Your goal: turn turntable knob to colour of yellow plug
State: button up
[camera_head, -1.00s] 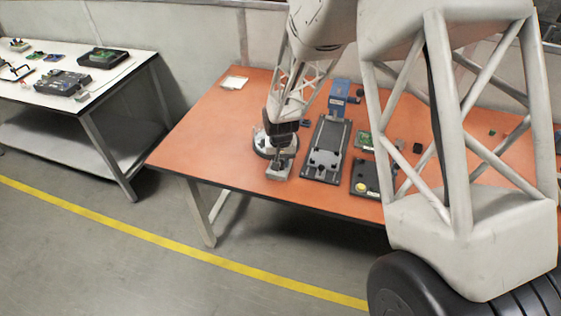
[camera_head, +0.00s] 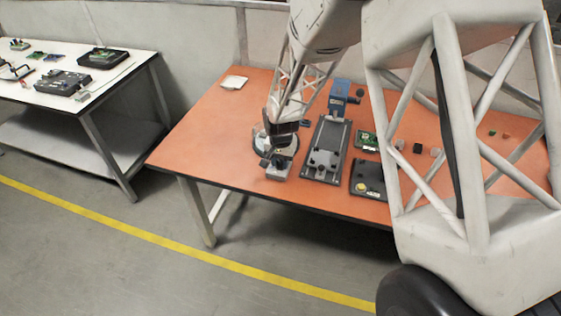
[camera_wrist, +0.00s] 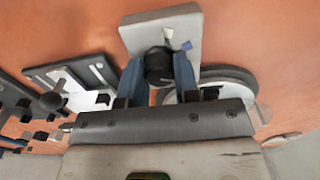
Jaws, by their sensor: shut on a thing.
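The turntable (camera_head: 259,141) is a round pale disc with a dark rim on the orange table, partly hidden by my arm. In the wrist view its edge (camera_wrist: 240,80) shows behind my gripper. A light grey block (camera_wrist: 150,33) adjoins it and bears a round black knob (camera_wrist: 159,66). My gripper (camera_wrist: 159,77) is shut on this knob, one blue-grey finger on each side. A small blue mark and a white mark lie on the block beside the knob. A yellow round piece (camera_head: 362,187) sits on a dark base to the right; I cannot tell whether it is the yellow plug.
A dark fixture plate (camera_head: 325,150) stands close right of the turntable, with a blue device (camera_head: 340,92) behind it. A green circuit board (camera_head: 366,139) and small blocks lie further right. The table's left part is clear except for a white tray (camera_head: 233,82).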

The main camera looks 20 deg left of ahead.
aim_at(281, 162)
jog(key=o, duration=0.9)
jog(key=shift+o, duration=0.2)
jog(key=shift+r, duration=0.15)
jog(key=shift+r, duration=3.75)
